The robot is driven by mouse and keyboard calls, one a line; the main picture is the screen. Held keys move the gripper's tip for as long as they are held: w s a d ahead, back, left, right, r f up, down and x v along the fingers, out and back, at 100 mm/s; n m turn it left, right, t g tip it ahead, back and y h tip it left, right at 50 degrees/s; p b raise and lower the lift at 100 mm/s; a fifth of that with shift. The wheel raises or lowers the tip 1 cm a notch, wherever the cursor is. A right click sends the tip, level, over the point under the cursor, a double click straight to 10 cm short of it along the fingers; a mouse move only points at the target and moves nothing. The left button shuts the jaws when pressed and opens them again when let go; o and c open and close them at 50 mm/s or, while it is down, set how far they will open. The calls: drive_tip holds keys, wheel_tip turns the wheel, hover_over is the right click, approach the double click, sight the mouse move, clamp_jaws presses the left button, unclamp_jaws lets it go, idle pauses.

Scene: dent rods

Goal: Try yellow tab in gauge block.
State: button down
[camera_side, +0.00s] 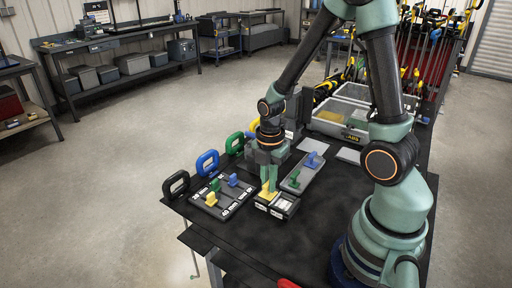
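The yellow tab (266,194) is upright at the left part of the gauge block (284,206), a dark block with pale faces near the front of the black table. My gripper (268,184) points straight down over the block, with its fingers closed around the top of the yellow tab. The tab's lower end meets the block. I cannot tell how deep it sits, as the view is small and the fingers cover part of it.
A marked board (234,207) with blue and yellow tabs lies left of the block. A grey tray (312,168) with a green tab lies right.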

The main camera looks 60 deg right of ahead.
idle(0.3)
drive_tip(key=shift+r, duration=3.5)
drive_tip(key=shift+s+f, duration=1.2)
drive_tip(key=shift+f, duration=0.25)
drive_tip(key=shift+s+f, duration=1.2)
drive_tip(key=shift+f, duration=0.25)
drive_tip(key=shift+f, duration=1.1)
